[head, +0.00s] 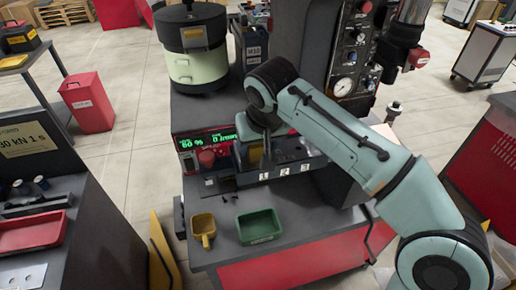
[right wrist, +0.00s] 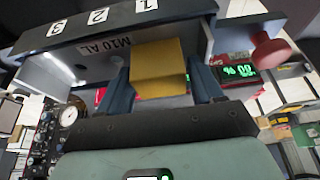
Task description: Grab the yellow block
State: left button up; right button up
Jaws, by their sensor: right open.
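The yellow block (right wrist: 158,68) shows in the right wrist view, in front of the numbered grey holder labelled M10 AL (right wrist: 118,38). My right gripper (right wrist: 162,84) is open, with one blue finger on each side of the block. I cannot tell whether either finger touches it. In the head view my right gripper (head: 267,155) comes down over the holder with labels 1, 2 and 3 (head: 285,172). There the block is hardly distinguishable beside the gripper. My left gripper is not in view.
A yellow scoop (head: 203,229) and a green bin (head: 259,227) stand on the bench in front of the holder. A red knob (head: 206,158) and a lit green display (head: 208,140) are left of it. A round feeder bowl (head: 194,65) stands behind. A gauge panel (head: 350,70) rises at right.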

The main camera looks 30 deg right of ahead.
jog(key=shift+r, duration=0.1)
jog(key=c, duration=0.8)
